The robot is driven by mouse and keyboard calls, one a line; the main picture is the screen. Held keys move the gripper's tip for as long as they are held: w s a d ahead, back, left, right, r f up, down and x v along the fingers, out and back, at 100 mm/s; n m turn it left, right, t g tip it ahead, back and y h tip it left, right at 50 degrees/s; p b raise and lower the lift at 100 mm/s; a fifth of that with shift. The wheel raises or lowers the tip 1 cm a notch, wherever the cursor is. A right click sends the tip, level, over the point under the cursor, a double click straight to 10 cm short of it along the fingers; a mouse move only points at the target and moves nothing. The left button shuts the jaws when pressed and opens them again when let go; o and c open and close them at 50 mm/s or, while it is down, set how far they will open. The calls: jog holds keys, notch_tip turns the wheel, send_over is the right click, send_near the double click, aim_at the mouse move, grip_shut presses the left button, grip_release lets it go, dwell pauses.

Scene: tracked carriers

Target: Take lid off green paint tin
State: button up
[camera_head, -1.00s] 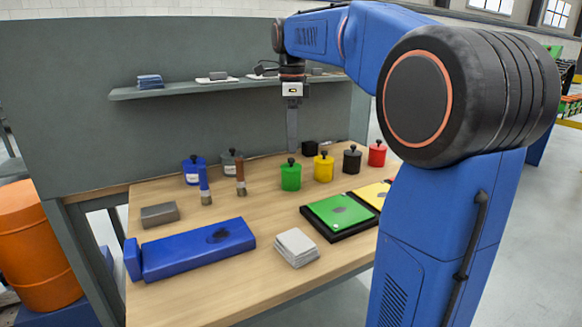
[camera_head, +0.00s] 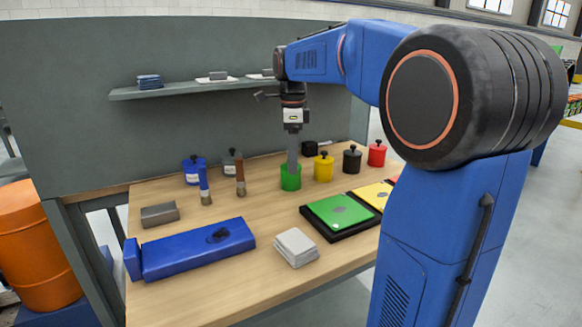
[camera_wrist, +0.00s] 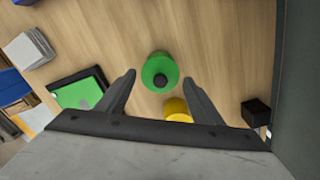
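The green paint tin (camera_head: 290,183) stands upright on the wooden workbench, in a row with other tins. In the wrist view the green tin (camera_wrist: 159,63) shows from above, with a lid and a dark round knob (camera_wrist: 160,80) near its middle. My gripper (camera_head: 292,166) points straight down over the green tin and hides its lid and knob in the head view. In the wrist view my gripper (camera_wrist: 160,77) has its two fingers spread apart, one on each side of the knob, with nothing between them that I can see touched.
A yellow tin (camera_head: 323,168), a black tin (camera_head: 352,162) and a red tin (camera_head: 377,154) stand to the right. A blue tin (camera_head: 193,172) and two upright brushes stand left. A shelf (camera_head: 190,89) runs behind. A green pad (camera_head: 338,214) lies in front.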

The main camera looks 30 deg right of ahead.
jog(key=c, duration=0.7)
jog(key=shift+r, duration=0.1)
notch_tip(320, 180, up, 10)
